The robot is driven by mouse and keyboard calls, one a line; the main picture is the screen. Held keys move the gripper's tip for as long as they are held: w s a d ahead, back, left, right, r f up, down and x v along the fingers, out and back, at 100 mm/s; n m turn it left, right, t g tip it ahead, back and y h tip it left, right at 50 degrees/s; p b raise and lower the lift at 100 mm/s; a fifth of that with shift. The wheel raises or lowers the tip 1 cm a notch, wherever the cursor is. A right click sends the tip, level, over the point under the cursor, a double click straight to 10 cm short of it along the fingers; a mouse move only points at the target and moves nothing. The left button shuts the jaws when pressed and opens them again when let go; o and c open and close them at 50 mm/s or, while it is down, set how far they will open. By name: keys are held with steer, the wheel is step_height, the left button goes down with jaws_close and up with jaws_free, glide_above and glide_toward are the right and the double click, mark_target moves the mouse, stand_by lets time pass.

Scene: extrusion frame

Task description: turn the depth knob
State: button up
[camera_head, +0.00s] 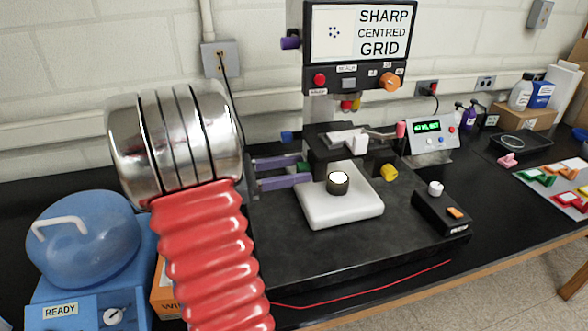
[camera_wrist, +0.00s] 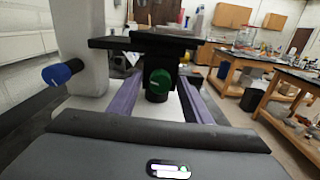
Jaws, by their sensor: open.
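A green knob (camera_head: 303,167) sticks out from the left side of the black microscope stage (camera_head: 335,137). In the wrist view, the green knob (camera_wrist: 160,83) is dead ahead, below the stage plate. My gripper (camera_head: 300,170) has two purple fingers, which are open and empty. In the wrist view, my gripper (camera_wrist: 158,92) has one finger on each side of the green knob, with gaps showing. I cannot tell how far the fingertips reach past it. No label naming the depth knob is readable; a blue knob (camera_head: 287,136) and a yellow knob (camera_head: 389,172) are also on the microscope.
The microscope has a screen reading SHARP CENTRED GRID (camera_head: 360,33) and an orange knob (camera_head: 391,81). A control box (camera_head: 432,137) with a green display stands right. A blue-domed device (camera_head: 82,240) is at left. A red cable (camera_head: 365,287) lies in front.

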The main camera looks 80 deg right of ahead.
steer(key=shift+c, duration=0.3)
steer(key=c, duration=1)
steer(key=shift+m, duration=0.9)
steer(key=o, duration=1.1)
steer(key=shift+c, duration=0.2)
